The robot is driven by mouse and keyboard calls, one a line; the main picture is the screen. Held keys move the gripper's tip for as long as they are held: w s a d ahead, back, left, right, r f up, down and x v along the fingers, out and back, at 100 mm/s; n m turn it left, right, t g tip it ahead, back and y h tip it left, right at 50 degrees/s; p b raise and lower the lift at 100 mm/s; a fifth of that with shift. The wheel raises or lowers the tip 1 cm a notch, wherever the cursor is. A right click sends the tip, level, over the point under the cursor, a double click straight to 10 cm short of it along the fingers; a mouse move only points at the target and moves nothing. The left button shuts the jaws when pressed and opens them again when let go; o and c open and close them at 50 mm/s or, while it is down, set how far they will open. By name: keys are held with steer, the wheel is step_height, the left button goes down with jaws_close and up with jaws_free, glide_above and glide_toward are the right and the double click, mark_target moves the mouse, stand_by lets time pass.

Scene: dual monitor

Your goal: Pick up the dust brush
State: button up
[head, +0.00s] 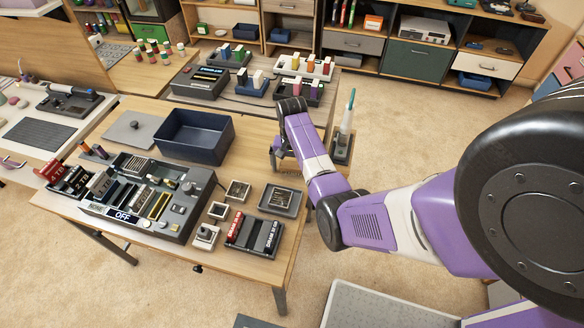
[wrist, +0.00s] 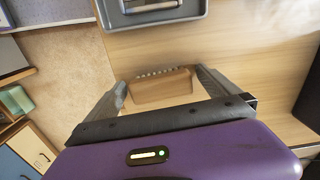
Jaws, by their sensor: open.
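The dust brush (wrist: 162,90) shows in the wrist view as a small light-brown wooden block with a row of pale bristles along its far edge. It lies on the wooden tabletop near the edge. My gripper (wrist: 163,80) is open, with one finger on each side of the brush and visible gaps between. I cannot tell how high the fingers are above the tabletop. In the head view my gripper (head: 279,158) is at the right edge of the table, partly behind my arm, and I cannot make out the brush there.
A grey tray (head: 283,199) lies nearby on the table; its rim (wrist: 112,22) tops the wrist view. A dark blue bin (head: 195,135) and a grey console (head: 150,200) stand to the left. A teal-tipped tool (head: 346,118) stands upright on a dark base just right of my gripper.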

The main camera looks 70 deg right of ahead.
mark_target(291, 165)
steer(key=c, duration=1.4)
steer(key=shift+d+r+p, duration=0.1)
steer(key=shift+r+p, duration=2.65)
steer(key=shift+r, duration=7.25)
